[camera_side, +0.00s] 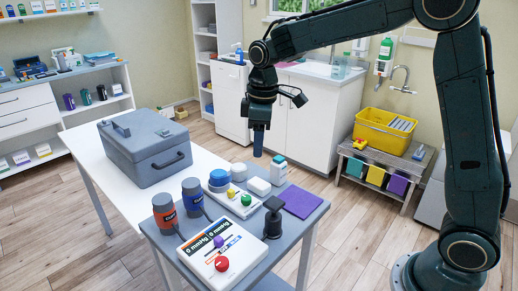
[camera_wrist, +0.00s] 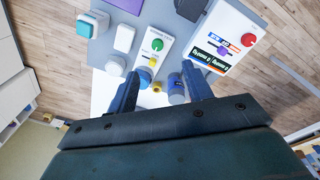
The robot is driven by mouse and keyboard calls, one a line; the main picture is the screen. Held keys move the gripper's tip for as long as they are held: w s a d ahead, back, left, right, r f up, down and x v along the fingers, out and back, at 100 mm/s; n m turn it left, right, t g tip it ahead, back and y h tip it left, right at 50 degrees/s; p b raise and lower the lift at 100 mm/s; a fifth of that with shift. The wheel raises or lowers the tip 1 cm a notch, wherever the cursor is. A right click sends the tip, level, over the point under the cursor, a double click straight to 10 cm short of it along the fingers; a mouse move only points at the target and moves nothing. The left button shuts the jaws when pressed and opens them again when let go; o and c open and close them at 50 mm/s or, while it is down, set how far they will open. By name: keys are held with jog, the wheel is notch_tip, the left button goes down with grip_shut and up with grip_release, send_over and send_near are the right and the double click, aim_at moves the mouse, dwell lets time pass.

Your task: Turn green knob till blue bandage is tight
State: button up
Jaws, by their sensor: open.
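The green knob (camera_side: 246,199) sits on a small white panel beside a yellow knob (camera_side: 231,193); the green knob also shows in the wrist view (camera_wrist: 157,44). A grey cylinder with a blue band (camera_side: 193,195), likely the blue bandage, stands left of the panel. Its grey-blue side shows near the fingers in the wrist view (camera_wrist: 177,88). My gripper (camera_side: 259,153) points down, above and behind the knobs, touching nothing. In the wrist view its two fingers (camera_wrist: 160,72) are apart and empty.
A gauge box (camera_side: 207,260) with purple and red knobs and an orange-banded cylinder (camera_side: 165,213) stand in front. A grey case (camera_side: 145,149) is behind left.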

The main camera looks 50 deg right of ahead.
jog(key=n+g, duration=0.1)
send_over(246, 198)
notch_tip(246, 198, down, 5)
jog(key=shift+d+f, duration=0.1)
jog(key=shift+f, duration=0.2)
notch_tip(246, 198, down, 14)
jog(key=shift+r, duration=0.25)
dwell(0.3)
jog(key=c, duration=1)
